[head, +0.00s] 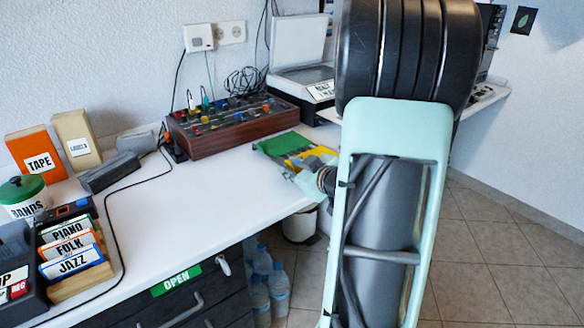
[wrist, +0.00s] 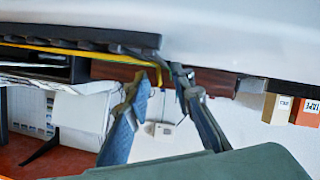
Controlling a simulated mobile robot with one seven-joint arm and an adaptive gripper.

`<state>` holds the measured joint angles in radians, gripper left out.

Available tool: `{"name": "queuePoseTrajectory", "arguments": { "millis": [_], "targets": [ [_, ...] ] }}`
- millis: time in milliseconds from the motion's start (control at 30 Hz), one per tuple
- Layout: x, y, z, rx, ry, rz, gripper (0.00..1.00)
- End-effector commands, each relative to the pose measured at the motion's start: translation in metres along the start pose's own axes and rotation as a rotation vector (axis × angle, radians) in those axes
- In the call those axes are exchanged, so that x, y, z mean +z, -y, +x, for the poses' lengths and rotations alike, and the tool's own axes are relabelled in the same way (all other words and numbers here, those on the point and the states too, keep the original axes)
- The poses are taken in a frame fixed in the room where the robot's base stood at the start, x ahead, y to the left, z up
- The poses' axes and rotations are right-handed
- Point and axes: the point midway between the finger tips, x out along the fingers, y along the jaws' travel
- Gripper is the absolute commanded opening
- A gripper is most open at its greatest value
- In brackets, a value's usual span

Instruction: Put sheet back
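My gripper (head: 308,182) is low at the desk's right front edge in the head view, partly covered by my arm. In the wrist view, which is upside down, its two fingers (wrist: 160,88) stand apart with nothing clearly held between them. Flat green and yellow pieces (head: 285,146) lie on the desk just beyond the gripper. I cannot tell which of them, if any, is the sheet. A scanner-like machine (head: 318,90) with its pale lid raised stands at the back, with a label on its front.
A wooden mixer with coloured knobs (head: 232,124) stands at the back of the white desk (head: 185,207). Labelled sleeves (head: 72,250), an orange TAPE box (head: 36,152) and a green-lidded jar (head: 24,196) are at the left. The middle of the desk is clear.

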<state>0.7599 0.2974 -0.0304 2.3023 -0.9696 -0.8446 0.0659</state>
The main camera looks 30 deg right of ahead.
Motion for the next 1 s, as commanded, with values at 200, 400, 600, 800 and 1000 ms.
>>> {"name": "queuePoseTrajectory", "arguments": {
  "millis": [200,400,600,800,1000],
  "targets": [
    [-0.004,-0.002,-0.005,0.001,0.001,0.000,0.22],
    [-0.005,-0.004,-0.043,0.004,0.002,0.002,0.22],
    [-0.005,-0.004,-0.086,0.004,0.001,0.001,0.22],
    [-0.004,-0.002,-0.114,0.002,0.001,0.000,0.22],
    [-0.002,-0.001,-0.121,0.001,0.000,0.001,0.22]
  ]
}}
